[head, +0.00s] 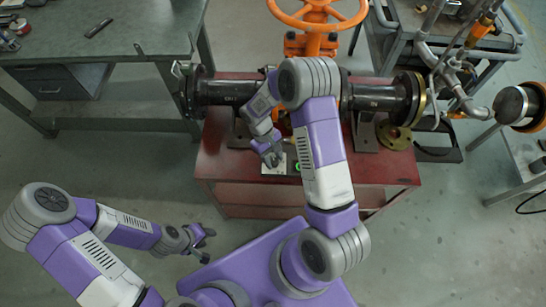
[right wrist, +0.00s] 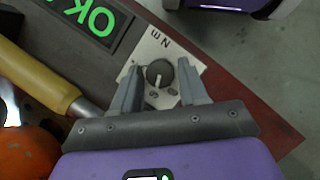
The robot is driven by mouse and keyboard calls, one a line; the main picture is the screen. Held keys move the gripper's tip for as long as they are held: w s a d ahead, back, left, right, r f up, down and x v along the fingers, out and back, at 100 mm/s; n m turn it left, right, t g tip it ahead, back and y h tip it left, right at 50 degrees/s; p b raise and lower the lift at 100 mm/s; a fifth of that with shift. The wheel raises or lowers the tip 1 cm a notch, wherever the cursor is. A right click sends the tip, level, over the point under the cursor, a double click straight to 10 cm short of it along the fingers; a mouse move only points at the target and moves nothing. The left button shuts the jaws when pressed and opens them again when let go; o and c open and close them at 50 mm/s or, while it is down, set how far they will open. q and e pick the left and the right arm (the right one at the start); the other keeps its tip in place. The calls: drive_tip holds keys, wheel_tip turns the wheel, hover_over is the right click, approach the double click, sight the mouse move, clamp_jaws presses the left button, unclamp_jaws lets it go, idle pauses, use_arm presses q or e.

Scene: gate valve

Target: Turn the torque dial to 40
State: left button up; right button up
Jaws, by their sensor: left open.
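The torque dial (right wrist: 159,73) is a round dark knob on a white plate (right wrist: 157,42) with printed marks, seen in the right wrist view. A white pointer line on the knob points toward my gripper's palm. My right gripper (right wrist: 160,66) is open, with one finger on each side of the knob and gaps between fingers and knob. In the head view my right gripper (head: 274,157) is over the white plate (head: 273,168), and the knob cannot be made out. My left gripper (head: 206,243) is open and empty above the floor, left of the red bench.
The red bench (head: 235,168) carries a dark pipe (head: 228,92) and an orange handwheel valve (head: 316,14). A green OK display (right wrist: 92,15) and a yellow-handled tool (right wrist: 35,70) lie near the dial. A grey table (head: 110,32) stands at the upper left.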

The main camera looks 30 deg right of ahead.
use_arm(q)
drive_tip(key=shift+r+p, duration=0.9)
use_arm(e)
drive_tip(key=v, duration=0.7)
drive_tip(key=shift+r, duration=0.3)
drive_tip(key=shift+w+f, duration=0.1)
